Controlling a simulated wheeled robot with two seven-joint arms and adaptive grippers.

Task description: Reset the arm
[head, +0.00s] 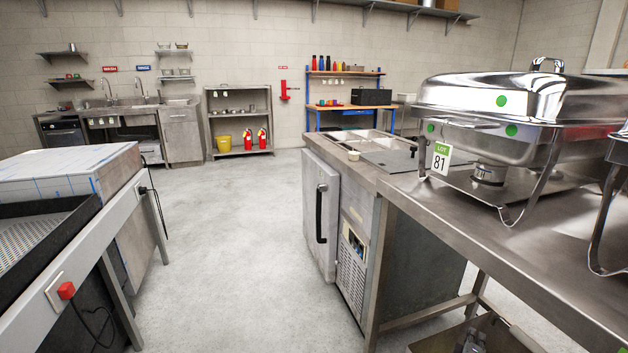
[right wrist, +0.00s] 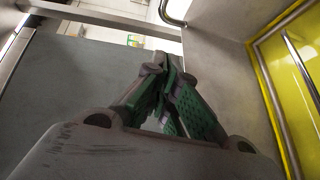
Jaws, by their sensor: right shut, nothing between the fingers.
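My right gripper (right wrist: 156,68) shows in the right wrist view with its dark fingers and green pads brought together, shut and empty. In the head view only a small grey part that looks like the right gripper (head: 473,343) shows at the bottom edge, low under the steel counter. In the right wrist view it is between a grey panel (right wrist: 85,75) on the left and a metal wall (right wrist: 220,70) on the right. Contact with either cannot be told. My left gripper is not in view.
A conveyor-like bench (head: 60,290) is at left. The floor (head: 235,240) between is clear.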

